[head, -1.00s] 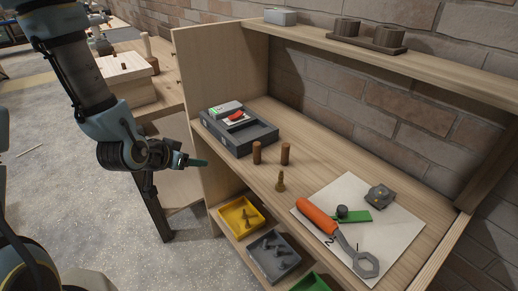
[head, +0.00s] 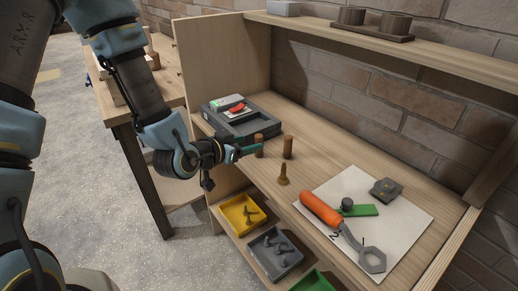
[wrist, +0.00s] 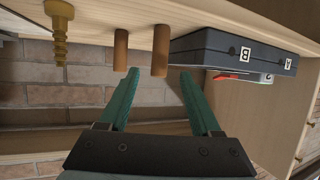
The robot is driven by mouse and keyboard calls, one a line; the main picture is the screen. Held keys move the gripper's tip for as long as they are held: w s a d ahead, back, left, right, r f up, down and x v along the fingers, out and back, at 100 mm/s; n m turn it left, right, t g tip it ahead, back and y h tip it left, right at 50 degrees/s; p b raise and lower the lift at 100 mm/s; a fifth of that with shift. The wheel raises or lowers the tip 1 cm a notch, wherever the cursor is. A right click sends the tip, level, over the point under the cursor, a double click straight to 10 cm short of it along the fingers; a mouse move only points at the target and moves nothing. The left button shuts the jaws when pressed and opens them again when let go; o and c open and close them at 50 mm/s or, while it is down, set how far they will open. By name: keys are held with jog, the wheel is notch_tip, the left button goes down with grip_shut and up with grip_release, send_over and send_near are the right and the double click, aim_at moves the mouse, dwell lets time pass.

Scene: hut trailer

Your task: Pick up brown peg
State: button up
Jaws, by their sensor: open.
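Two upright brown pegs stand on the workbench shelf, the left one (head: 259,146) and the right one (head: 288,147). In the wrist view, which is upside down, the left peg (wrist: 160,52) is nearer the grey box and the other peg (wrist: 120,50) is beside it. My gripper (head: 246,152) is open and empty, with green fingers. In the head view its fingertips overlap the left peg.
A dark grey box (head: 257,128) sits just left of the pegs. A brass bolt-like piece (head: 283,174) stands in front of them. A white sheet (head: 410,215) with an orange-handled wrench (head: 321,209) lies right. Yellow (head: 225,218) and grey (head: 289,262) bins are below.

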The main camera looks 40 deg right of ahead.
aim_at(257, 139)
jog(key=p+x, duration=0.2)
jog(key=x, duration=0.1)
jog(key=p+x, duration=0.1)
jog(key=x, duration=0.1)
jog(key=shift+d+r, duration=0.1)
jog(key=shift+r, duration=0.25)
jog(key=shift+w+d+f, duration=0.1)
jog(key=shift+d+f, duration=0.2)
jog(key=shift+d, duration=0.1)
grip_shut()
